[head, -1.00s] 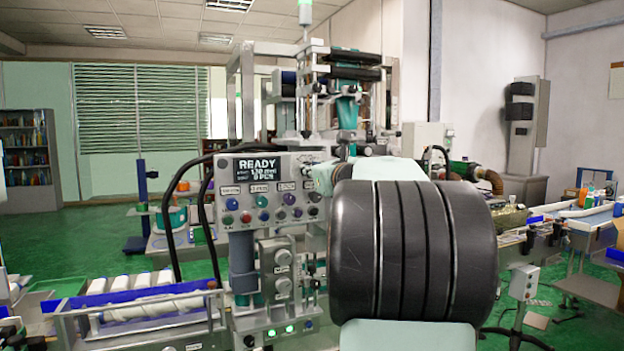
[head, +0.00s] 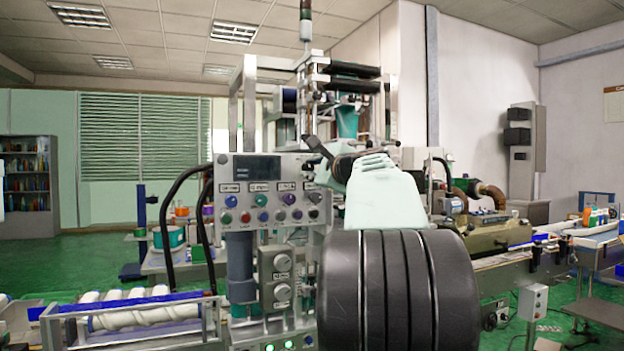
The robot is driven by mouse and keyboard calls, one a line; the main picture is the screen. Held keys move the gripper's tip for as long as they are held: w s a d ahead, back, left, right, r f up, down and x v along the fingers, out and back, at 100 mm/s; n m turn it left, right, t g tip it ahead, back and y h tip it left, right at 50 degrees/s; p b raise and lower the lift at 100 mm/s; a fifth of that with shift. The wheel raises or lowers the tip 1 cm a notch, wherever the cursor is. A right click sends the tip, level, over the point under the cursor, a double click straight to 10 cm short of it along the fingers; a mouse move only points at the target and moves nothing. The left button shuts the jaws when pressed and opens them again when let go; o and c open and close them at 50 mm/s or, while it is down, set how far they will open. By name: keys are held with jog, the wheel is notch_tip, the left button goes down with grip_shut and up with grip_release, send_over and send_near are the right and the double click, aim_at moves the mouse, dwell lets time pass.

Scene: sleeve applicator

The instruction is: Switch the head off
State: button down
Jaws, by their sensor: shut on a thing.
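The applicator head's grey control panel (head: 268,222) faces me in the middle of the head view. A row of labelled, coloured knobs and buttons (head: 262,200) sits below the display. My gripper (head: 320,158) is at the panel's upper right corner, its dark fingers shut on a small control there. The fingers hide most of that control, so its exact position cannot be read. The signal lamp (head: 306,28) on top of the machine shows no green light.
Green lights (head: 288,345) glow low on the machine. Black hoses (head: 178,220) curve beside the panel's left side. A conveyor (head: 130,315) with white rolls stands at lower left, and another line (head: 520,250) at right. My own arm covers the lower middle.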

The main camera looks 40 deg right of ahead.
jog(key=shift+n+b, duration=1)
jog(key=shift+n, duration=0.7)
jog(key=c, duration=1.8)
grip_release()
jog(key=shift+o, duration=0.2)
jog(key=v, duration=1.2)
jog(key=shift+f, duration=0.1)
